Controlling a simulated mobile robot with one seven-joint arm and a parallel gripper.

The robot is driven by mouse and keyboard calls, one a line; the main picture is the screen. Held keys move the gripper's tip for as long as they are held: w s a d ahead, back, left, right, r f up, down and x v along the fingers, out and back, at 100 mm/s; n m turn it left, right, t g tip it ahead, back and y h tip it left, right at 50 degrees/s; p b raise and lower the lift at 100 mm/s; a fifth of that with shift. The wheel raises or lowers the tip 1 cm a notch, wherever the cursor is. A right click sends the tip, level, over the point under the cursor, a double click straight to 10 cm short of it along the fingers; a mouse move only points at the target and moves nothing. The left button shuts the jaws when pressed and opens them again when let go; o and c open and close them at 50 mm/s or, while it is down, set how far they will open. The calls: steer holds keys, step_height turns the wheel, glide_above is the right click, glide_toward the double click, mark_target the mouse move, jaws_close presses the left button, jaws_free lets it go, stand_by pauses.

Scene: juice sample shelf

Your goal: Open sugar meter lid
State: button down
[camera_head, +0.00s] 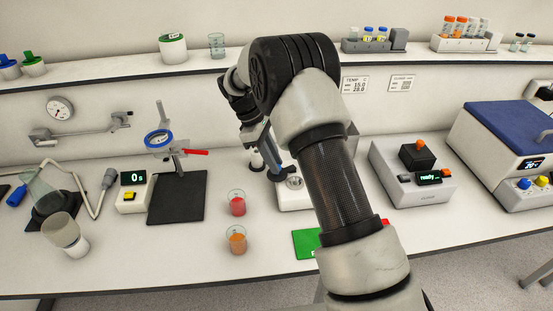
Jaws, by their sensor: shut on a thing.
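The sugar meter (295,202) is a small white device on the bench, just left of my forearm. Its round metallic well (294,183) shows uncovered on top. The dark blue-grey lid (279,173) stands raised at the left edge of the well. My gripper (272,163) points down over the meter and is shut on the lid. The fingertips are small and partly merge with the lid, so the exact grip is hard to see. The meter's right part is hidden behind my arm.
Beakers with red (237,206) and orange (237,243) liquid stand left of the meter. A green mat (305,243) lies in front, partly behind my arm. A timer (132,190) and ring stand (176,198) are farther left. A grey device (412,178) stands right.

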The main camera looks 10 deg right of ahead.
steer(key=shift+w+a+m+p, duration=0.1)
steer(key=shift+w+m+p, duration=0.25)
steer(key=shift+m, duration=0.45)
steer(key=c, duration=1.6)
jaws_free()
steer(key=v, duration=0.5)
steer(key=p+v, duration=0.1)
steer(key=v, duration=1.1)
steer(key=shift+w+r, duration=0.25)
steer(key=shift+w, duration=0.15)
